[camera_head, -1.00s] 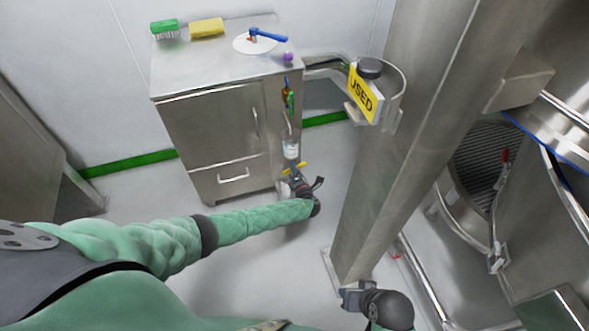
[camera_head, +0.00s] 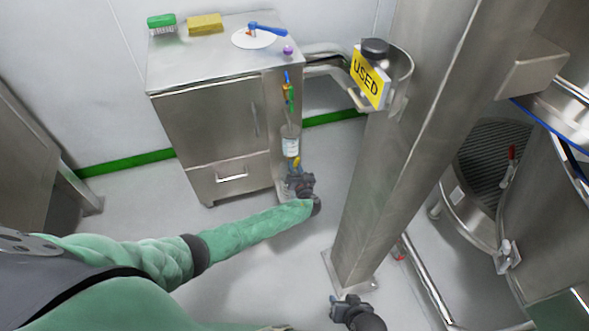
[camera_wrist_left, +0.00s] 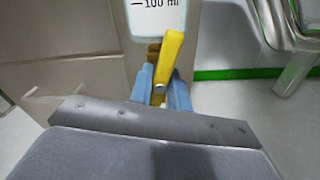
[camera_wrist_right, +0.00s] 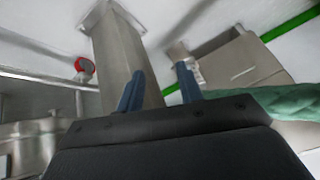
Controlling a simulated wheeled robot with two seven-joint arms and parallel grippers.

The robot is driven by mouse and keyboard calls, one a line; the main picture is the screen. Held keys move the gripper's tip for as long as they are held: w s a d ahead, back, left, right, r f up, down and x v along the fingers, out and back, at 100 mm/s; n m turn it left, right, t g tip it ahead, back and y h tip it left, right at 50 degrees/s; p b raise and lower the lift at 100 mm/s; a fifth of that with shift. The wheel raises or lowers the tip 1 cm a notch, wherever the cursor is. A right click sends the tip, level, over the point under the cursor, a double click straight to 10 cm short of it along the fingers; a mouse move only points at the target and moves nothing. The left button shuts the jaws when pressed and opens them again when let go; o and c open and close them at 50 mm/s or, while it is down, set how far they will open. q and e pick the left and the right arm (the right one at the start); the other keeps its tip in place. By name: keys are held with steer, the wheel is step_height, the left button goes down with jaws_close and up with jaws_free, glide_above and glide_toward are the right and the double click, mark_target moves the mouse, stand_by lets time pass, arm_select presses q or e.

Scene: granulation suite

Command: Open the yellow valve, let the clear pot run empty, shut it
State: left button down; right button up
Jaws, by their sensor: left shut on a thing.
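The clear pot (camera_head: 290,147) hangs at the right side of the steel cabinet, with a white label; its "100 ml" mark shows in the left wrist view (camera_wrist_left: 158,18). I cannot tell its liquid level. The yellow valve handle (camera_wrist_left: 168,62) is just below it, standing steeply and leaning slightly right; its upper end shows in the head view (camera_head: 297,161). My left gripper (camera_wrist_left: 162,88) is shut on the handle, with a blue finger on each side, hiding the lower valve. My right gripper (camera_wrist_right: 160,85) is open and empty, low near the column foot (camera_head: 350,272).
The steel cabinet (camera_head: 215,120) carries a green brush (camera_head: 161,21), a yellow sponge (camera_head: 204,24) and a white disc with a blue-handled piece (camera_head: 266,29). A "USED" sign (camera_head: 367,78) hangs on a holder by the steel column (camera_head: 415,130). Floor left of the column is clear.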

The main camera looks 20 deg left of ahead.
arm_select(q)
steer(key=shift+n+b, duration=0.65)
steer(key=shift+n, duration=0.55)
arm_select(e)
step_height(320, 180, down, 6)
steer(key=shift+s+f+t, duration=0.25)
steer(key=shift+t, duration=0.05)
arm_select(q)
steer(key=c, duration=1.3)
jaws_free()
steer(key=shift+s+d, duration=0.1)
steer(key=shift+v, duration=3.8)
arm_select(e)
steer(key=shift+f, duration=0.15)
steer(key=shift+d, duration=0.1)
